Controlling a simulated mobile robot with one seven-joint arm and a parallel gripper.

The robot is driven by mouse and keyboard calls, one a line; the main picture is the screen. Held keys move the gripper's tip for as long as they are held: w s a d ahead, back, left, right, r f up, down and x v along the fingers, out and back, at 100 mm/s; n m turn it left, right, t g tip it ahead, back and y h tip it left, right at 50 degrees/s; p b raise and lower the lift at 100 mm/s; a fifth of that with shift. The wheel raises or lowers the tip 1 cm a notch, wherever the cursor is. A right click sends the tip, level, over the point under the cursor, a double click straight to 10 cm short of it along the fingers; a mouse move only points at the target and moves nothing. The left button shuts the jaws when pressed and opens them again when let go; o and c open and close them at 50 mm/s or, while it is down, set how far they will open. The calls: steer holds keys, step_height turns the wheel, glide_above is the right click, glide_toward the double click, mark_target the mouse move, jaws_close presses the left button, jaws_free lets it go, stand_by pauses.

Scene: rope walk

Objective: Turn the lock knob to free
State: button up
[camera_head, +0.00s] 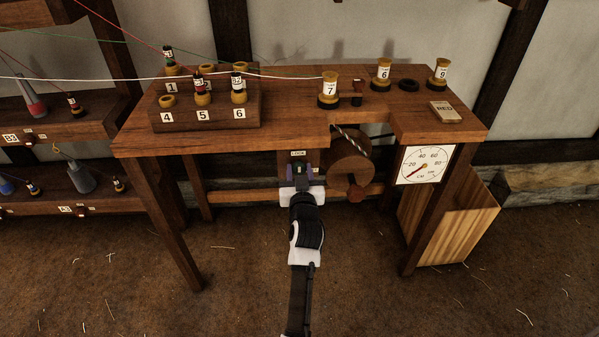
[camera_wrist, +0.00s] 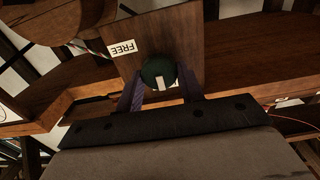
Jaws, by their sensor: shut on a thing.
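The lock knob (camera_wrist: 157,70) is round and dark green with a white pointer mark. It sits on a brown wooden plate (camera_wrist: 185,40) under the bench front. In the wrist view the mark lies on the knob's lower side, away from the upside-down FREE label (camera_wrist: 123,48) at upper left. The LOCK label (camera_head: 298,153) shows just above the knob in the head view. My gripper (camera_head: 299,171) reaches the knob from the front, with one purple finger on each side. It is shut on the knob; the fingers (camera_wrist: 160,80) partly hide its edges.
The wooden bench (camera_head: 300,134) stands above my gripper. A round wooden wheel (camera_head: 350,178) with twisted rope is close right of the knob. A dial (camera_head: 425,165) hangs on the right leg, above a wooden bin (camera_head: 455,228). Bobbins and a rack (camera_head: 205,120) stand on top.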

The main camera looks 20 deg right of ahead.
steer(key=shift+m, duration=0.3)
steer(key=m+p, duration=0.2)
steer(key=m, duration=0.2)
steer(key=shift+r+m, duration=0.1)
steer(key=shift+m, duration=0.2)
steer(key=m+p, duration=0.3)
steer(key=m, duration=0.2)
steer(key=shift+d+m, duration=0.15)
steer(key=shift+m, duration=0.15)
steer(key=m+p, duration=0.3)
steer(key=m, duration=0.3)
steer(key=shift+s, duration=0.1)
steer(key=m+p, duration=0.1)
steer(key=m, duration=0.1)
steer(key=m+p, duration=0.1)
steer(key=m, duration=0.2)
steer(key=shift+f, duration=0.35)
steer(key=o, duration=0.9)
steer(key=shift+o, duration=0.2)
